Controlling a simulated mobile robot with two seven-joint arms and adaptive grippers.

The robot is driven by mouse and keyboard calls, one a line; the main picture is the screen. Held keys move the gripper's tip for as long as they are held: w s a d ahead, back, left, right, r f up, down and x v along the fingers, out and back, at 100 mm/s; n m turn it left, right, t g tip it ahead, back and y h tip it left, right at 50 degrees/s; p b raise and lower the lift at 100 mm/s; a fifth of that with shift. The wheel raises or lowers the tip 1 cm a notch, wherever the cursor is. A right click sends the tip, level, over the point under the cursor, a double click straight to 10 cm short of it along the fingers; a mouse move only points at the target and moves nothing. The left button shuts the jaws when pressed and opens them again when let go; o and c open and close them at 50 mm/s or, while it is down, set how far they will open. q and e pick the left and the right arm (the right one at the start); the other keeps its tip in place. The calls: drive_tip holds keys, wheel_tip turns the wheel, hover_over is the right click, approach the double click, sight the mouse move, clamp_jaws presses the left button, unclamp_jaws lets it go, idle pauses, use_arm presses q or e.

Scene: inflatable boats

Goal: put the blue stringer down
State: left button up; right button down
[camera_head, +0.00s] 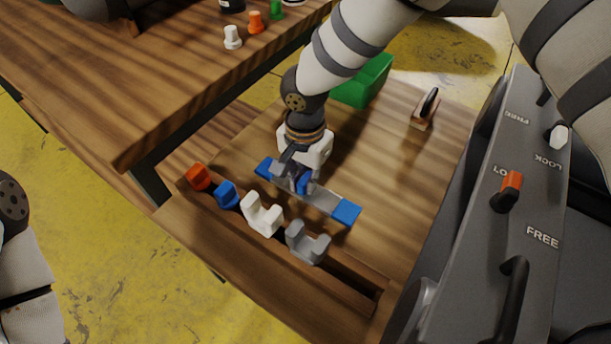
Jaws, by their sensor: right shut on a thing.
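The blue stringer (345,212) is a grey bar with blue ends and a blue middle piece. It lies across the wooden board in the camera_head view, slanting from upper left to lower right. My right gripper (300,181) comes down over its middle and is shut on it. The fingers hide part of the bar's middle. I cannot tell whether the bar touches the board under it. My left arm shows at the left edge, but its gripper is out of view.
A green bin (364,82) and a black-handled tool (427,106) stand behind. A grey panel with levers (480,230) bounds the right.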

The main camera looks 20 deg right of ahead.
sight(305, 178)
drive_tip(key=shift+f, duration=0.1)
drive_tip(key=c, duration=1.6)
unclamp_jaws()
drive_tip(key=shift+o, duration=0.2)
use_arm(q)
drive_tip(key=shift+w+r+t+p, duration=0.3)
drive_tip(key=shift+w+r+p, duration=0.55)
drive_tip(key=shift+r, duration=0.1)
use_arm(e)
wheel_tip(305, 178, up, 12)
